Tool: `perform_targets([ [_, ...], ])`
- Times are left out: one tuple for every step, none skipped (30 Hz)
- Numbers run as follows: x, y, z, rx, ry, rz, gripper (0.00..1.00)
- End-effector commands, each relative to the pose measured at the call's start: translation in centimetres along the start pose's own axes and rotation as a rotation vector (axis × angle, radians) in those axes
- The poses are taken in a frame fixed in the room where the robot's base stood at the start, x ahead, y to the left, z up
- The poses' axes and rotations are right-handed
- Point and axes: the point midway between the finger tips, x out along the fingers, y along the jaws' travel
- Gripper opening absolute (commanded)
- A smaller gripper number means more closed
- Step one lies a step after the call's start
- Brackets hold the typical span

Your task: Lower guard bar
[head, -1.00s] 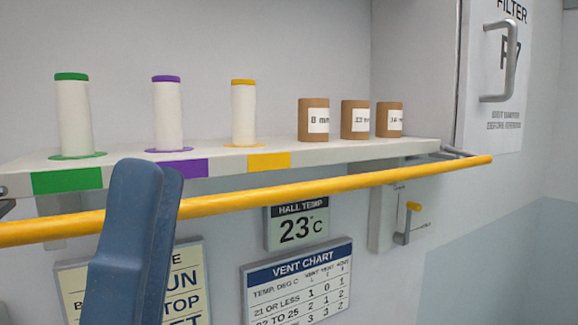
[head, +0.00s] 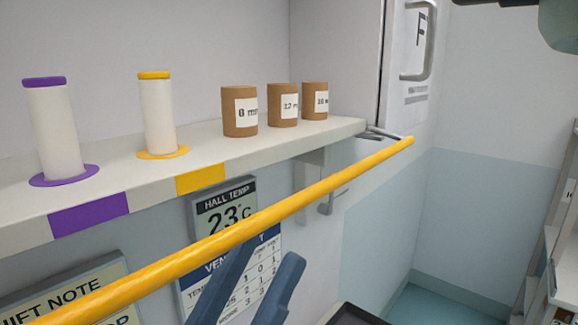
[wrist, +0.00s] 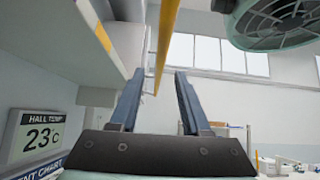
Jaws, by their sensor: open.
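The yellow guard bar (head: 240,228) runs along the front of the spool shelf (head: 22,218), raised to about shelf height, its far end by a grey arm at the shelf's right end. My gripper (head: 270,252) is open, with two blue fingers pointing up just below the bar in the head view. In the wrist view, the bar (wrist: 165,45) runs lengthwise in line with the gap between my fingers (wrist: 157,72). I cannot tell whether it lies between them or beyond the tips.
The shelf holds a purple-ended spool (head: 55,130), a yellow-ended spool (head: 157,115) and three brown cores (head: 282,105). Signs, including a temperature display (head: 222,208), hang below. A shelving rack (head: 545,260) stands right. A round grille (wrist: 280,20) hangs upper right in the wrist view.

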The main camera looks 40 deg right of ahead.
Motion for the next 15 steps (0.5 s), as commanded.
perform_targets([
  [1.6, -0.1, 0.5, -0.003, -0.001, -0.004, 0.47],
  [2.2, -0.1, 0.5, -0.004, -0.001, -0.004, 0.47],
  [2.9, -0.1, 0.5, -0.003, -0.001, -0.004, 0.47],
  [3.4, -0.1, 0.4, -0.003, -0.001, -0.003, 0.47],
  [3.9, -0.1, 0.4, -0.003, -0.001, -0.003, 0.47],
  [4.4, -0.1, 0.4, -0.003, -0.001, -0.003, 0.47],
  [4.7, -0.1, 0.4, -0.003, -0.001, -0.002, 0.47],
  [5.0, -0.1, 0.3, -0.003, -0.001, -0.002, 0.47],
  [5.4, 0.0, 0.3, -0.003, -0.001, -0.001, 0.47],
  [5.6, 0.0, 0.2, -0.002, -0.001, -0.001, 0.47],
  [5.8, 0.0, 0.2, -0.002, -0.001, 0.000, 0.47],
  [6.0, 0.0, 0.2, -0.001, -0.001, 0.000, 0.47],
  [6.1, 0.0, 0.1, -0.001, -0.001, 0.000, 0.47],
  [6.2, 0.0, 0.1, -0.001, -0.001, 0.000, 0.47],
  [6.2, 0.0, 0.1, -0.001, -0.001, 0.000, 0.47],
])
